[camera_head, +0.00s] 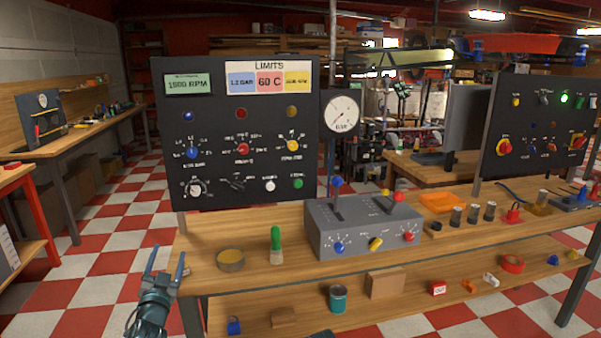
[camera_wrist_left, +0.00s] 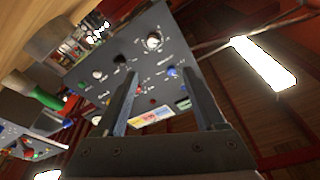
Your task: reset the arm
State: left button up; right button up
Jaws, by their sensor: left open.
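My left gripper (camera_head: 166,264) is open and empty at the lower left of the head view. It stands upright in front of the workbench's left end, apart from the bench and the things on it. In the left wrist view its two fingers (camera_wrist_left: 165,105) are spread with nothing between them. Behind them shows the black control panel (camera_wrist_left: 135,60), seen tilted. In the head view this panel (camera_head: 240,215) stands upright on the bench, with a display reading 1500 RPM and a LIMITS placard.
A gauge (camera_head: 342,114) rises behind the box. A second panel (camera_head: 535,128) stands at right. The checkered floor (camera_head: 90,275) left of the bench is clear.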

pick_arm(q)
jog(key=s+d+f+n+g+p, duration=0.2)
jog(key=d+g+p, duration=0.3)
jog(key=d+p, duration=0.1)
jog(key=s+d+f+n+g+p, duration=0.1)
jog(key=d+f+g+p, duration=0.2)
jog(key=d+g+p, duration=0.3)
jog(key=s+d+m+g+p, duration=0.1)
jog(key=s+d+g+p, duration=0.3)
jog(key=s+d, duration=0.4)
jog(key=s+d+m+g+h+p, duration=0.1)
jog(key=s+d+m+g+p, duration=0.1)
jog(key=s+d+g+p, duration=0.2)
jog(key=s+d+g, duration=0.1)
jog(key=s+d, duration=0.2)
jog(key=s, duration=0.5)
jog(key=shift+d+r+h+p, duration=0.3)
jog(key=shift+d+p, duration=0.1)
jog(key=shift+f, duration=0.1)
